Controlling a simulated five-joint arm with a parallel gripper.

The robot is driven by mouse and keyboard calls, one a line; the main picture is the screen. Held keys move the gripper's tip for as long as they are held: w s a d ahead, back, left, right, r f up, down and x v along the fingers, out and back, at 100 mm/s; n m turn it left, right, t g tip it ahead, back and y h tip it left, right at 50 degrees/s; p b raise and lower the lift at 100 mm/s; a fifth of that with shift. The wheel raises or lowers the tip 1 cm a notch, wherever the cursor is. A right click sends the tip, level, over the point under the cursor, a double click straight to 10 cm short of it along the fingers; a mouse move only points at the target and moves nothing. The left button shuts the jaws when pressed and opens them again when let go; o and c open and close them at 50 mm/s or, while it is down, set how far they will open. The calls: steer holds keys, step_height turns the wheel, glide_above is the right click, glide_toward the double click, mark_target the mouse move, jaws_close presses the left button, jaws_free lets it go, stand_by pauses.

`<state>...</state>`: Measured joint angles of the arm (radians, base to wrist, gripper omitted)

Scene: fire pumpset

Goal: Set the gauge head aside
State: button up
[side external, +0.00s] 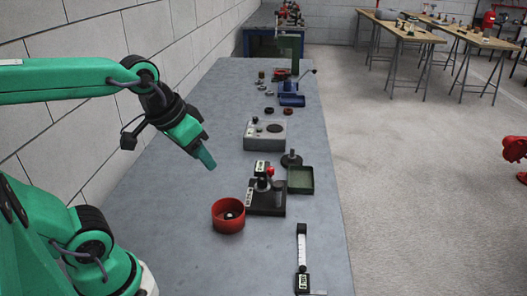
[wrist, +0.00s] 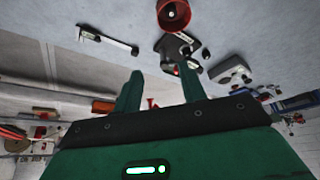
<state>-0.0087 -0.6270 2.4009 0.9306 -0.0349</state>
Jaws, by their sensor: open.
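A small black gauge head with a pale display and a red knob (side external: 263,171) sits on a dark stand (side external: 273,209) in the middle of the bench. The stand and gauge also show in the wrist view (wrist: 174,47), beyond my fingertips. My gripper (side external: 207,161) hangs in the air above the bench, to the left of the stand and apart from it. In the wrist view my gripper (wrist: 160,70) has its two green fingers spread, with nothing held between them.
A red bowl (side external: 228,215) stands close left of the stand. A green tray (side external: 300,180) and a round black piece (side external: 291,159) are right of it. A caliper-like tool (side external: 302,262) lies nearer the front. A grey box (side external: 264,135) stands behind. The left bench surface is bare.

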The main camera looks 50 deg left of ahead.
steer(key=w+a+n+g, duration=0.1)
steer(key=w+n+g, duration=0.1)
steer(key=w, duration=0.8)
steer(key=n+g, duration=0.2)
steer(key=g, duration=0.1)
glide_above(271, 169)
steer(key=shift+a+f, duration=0.1)
steer(key=shift+f, duration=3.3)
steer(key=shift+f, duration=0.1)
steer(key=shift+f, duration=3.8)
jaws_close()
